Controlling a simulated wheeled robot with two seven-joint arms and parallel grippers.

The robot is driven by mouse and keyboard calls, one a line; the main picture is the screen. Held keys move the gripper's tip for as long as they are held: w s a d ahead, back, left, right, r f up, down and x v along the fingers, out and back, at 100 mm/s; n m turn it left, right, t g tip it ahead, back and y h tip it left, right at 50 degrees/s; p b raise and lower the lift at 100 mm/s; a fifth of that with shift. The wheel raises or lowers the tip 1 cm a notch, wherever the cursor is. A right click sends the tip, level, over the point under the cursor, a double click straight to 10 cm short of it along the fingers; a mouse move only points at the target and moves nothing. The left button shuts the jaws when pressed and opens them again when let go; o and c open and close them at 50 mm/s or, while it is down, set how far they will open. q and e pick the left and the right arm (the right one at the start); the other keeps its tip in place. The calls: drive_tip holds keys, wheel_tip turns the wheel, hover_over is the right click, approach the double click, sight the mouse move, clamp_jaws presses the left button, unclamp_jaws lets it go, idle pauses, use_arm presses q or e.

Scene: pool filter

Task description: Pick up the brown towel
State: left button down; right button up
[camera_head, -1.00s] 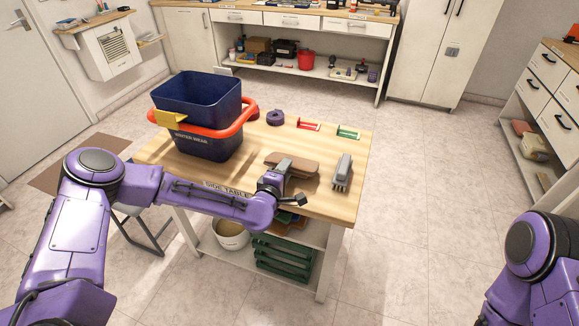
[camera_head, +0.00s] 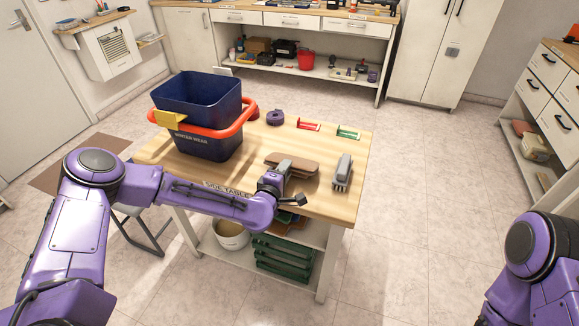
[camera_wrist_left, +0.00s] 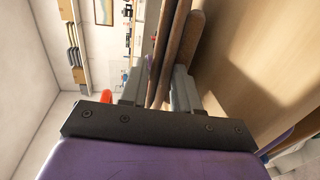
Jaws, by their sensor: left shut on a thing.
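The brown towel (camera_head: 297,166) is a folded, flat brown piece at the front middle of the side table (camera_head: 325,209). My left gripper (camera_head: 279,172) reaches over the table's front edge and is shut on the towel's near left part. In the left wrist view, the brown towel (camera_wrist_left: 169,55) runs between the two grey fingers of the left gripper (camera_wrist_left: 158,88), with layers on both sides of a finger. I cannot tell whether the towel is clear of the tabletop. My right arm shows at the lower right, but its gripper is out of view.
A dark blue bin (camera_head: 205,142) with an orange-red ring stands on the table's left. A grey brush (camera_head: 343,172) lies right of the towel. A purple roll (camera_head: 275,117), a red item (camera_head: 308,125) and a green item (camera_head: 348,132) lie along the back. Green crates (camera_head: 282,260) sit below.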

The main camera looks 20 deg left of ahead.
use_arm(q)
wheel_tip(320, 180, up, 4)
drive_tip(key=p, duration=0.2)
drive_tip(key=shift+p, duration=0.4)
drive_tip(key=s+r+p, duration=0.4)
drive_tip(key=s, duration=0.2)
idle(0.3)
